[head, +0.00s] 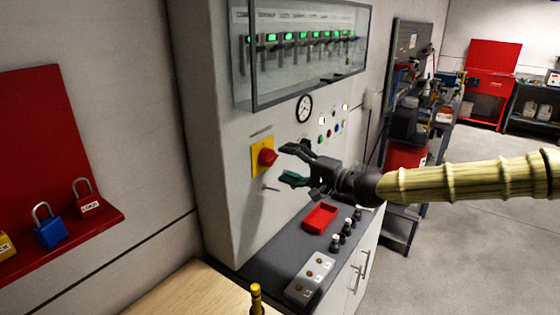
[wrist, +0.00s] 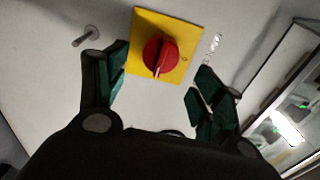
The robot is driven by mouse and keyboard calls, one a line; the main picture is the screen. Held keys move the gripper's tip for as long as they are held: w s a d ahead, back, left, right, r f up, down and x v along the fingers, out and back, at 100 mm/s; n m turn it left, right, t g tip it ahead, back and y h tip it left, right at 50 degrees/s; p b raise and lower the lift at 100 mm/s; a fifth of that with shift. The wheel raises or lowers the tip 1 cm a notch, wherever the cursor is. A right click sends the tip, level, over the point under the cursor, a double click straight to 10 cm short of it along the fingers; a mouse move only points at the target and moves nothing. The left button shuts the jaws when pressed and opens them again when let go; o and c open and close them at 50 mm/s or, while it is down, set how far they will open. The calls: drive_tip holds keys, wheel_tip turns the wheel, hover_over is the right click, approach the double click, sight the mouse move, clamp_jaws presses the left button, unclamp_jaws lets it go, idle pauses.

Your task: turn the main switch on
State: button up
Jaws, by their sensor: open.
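The main switch is a red rotary knob (head: 267,158) on a yellow square plate (head: 257,150), set on the front of the grey cabinet. In the wrist view the red knob (wrist: 159,57) sits on its yellow plate (wrist: 143,28), ahead of the fingers and between them. My gripper (head: 288,163) is open in front of the knob, just to its right in the head view, with its fingers pointing at it. In the wrist view the open fingers (wrist: 158,88) stand on either side, apart from the knob, with nothing between them. The knob is fully visible there.
A thin metal pin (wrist: 85,36) sticks out near the plate. Above is a clear-fronted case (head: 310,50) with green-lit modules. A gauge (head: 304,108) and small buttons are to the right. Below, a counter holds a red tray (head: 320,218) and black-and-white knobs. Padlocks (head: 50,228) sit at left.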

drive_tip(key=v, duration=0.6)
drive_tip(key=shift+s+d, duration=0.2)
drive_tip(key=shift+r, duration=0.1)
